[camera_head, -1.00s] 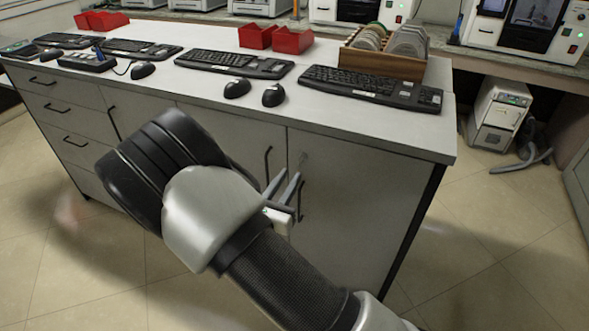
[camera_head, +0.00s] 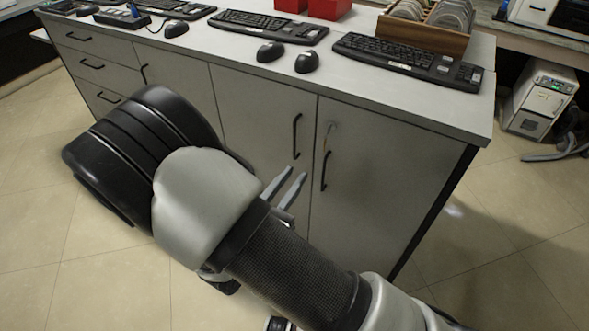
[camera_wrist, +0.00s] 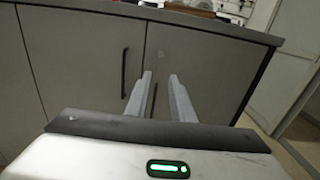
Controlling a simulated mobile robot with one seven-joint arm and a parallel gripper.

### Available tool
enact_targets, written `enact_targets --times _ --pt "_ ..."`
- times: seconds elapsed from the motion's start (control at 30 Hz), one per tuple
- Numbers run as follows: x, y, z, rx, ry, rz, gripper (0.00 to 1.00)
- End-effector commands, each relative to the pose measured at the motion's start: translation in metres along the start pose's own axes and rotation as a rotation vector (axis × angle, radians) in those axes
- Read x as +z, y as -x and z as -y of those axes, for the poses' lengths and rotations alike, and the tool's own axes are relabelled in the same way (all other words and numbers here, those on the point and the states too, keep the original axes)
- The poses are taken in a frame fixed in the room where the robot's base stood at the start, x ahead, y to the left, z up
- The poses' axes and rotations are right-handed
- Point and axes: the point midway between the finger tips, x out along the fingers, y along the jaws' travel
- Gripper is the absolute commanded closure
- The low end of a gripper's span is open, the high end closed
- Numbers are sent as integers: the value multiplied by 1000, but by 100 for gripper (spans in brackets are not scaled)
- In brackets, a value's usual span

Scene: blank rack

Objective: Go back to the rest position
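My gripper (camera_head: 284,187) shows in the head view beside my folded arm, in front of the cabinet doors of the white-topped counter (camera_head: 350,88). In the wrist view my gripper (camera_wrist: 160,80) has its two grey fingers apart with nothing between them. The fingers point toward the cabinet front (camera_wrist: 85,70) and do not appear to touch it. Part of the gripper body is hidden behind my arm in the head view.
On the counter are several keyboards (camera_head: 405,60), black mice (camera_head: 306,62), red bins (camera_head: 328,8) and a wooden rack (camera_head: 422,36) of discs. A white machine (camera_head: 540,100) stands on the floor at right.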

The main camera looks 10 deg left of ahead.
Motion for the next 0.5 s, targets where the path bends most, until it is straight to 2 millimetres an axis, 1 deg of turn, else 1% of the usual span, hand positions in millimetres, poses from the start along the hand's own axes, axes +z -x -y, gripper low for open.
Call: enact_targets --times 0.17,0.27,0.37,0.47,0.5 --pt "0 0 0 -1 0 0 78" --pt "6 -6 7 -37 -23 -9 78" --pt "24 -21 35 -161 -99 -42 78" --pt "51 -39 84 -376 -243 -100 78" --pt "60 -44 108 -476 -314 -129 78"
